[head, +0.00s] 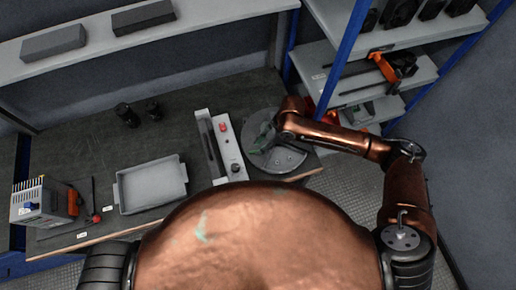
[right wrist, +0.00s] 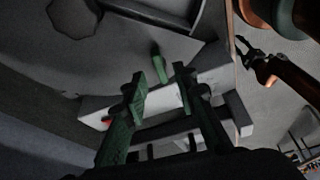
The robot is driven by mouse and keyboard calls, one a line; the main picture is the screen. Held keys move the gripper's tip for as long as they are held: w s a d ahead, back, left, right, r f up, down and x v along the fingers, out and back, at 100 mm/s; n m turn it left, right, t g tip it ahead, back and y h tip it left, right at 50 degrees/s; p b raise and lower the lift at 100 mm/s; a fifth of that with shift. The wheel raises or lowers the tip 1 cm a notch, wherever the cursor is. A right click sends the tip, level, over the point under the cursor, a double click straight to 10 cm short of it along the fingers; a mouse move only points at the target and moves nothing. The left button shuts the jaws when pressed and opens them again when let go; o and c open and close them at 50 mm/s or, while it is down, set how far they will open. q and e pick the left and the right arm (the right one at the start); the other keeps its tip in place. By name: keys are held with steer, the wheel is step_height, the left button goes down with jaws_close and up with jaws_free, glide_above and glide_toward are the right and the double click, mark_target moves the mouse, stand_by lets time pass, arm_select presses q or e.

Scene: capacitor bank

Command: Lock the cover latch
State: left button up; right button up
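A long pale unit with a red knob (head: 223,127) lies on the bench in the head view; its white top also shows in the right wrist view (right wrist: 160,102). A round grey base (head: 285,158) stands beside it to the right. My right gripper (head: 256,148) is over this base. In the right wrist view its two green fingers (right wrist: 160,84) are apart, with nothing between the tips. A small green upright piece (right wrist: 159,66) stands just beyond them; I cannot tell if it is the latch. A dark gripper, apparently my left (right wrist: 246,48), is small at the right there.
A grey tray (head: 151,187), two black cylinders (head: 127,115) and a boxed device (head: 43,202) with a red-handled tool beside it are on the bench's left part. Blue-posted shelves (head: 385,85) stand close to my right arm.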

steer(key=shift+x, duration=1.45)
steer(key=shift+c, duration=0.3)
jaws_close()
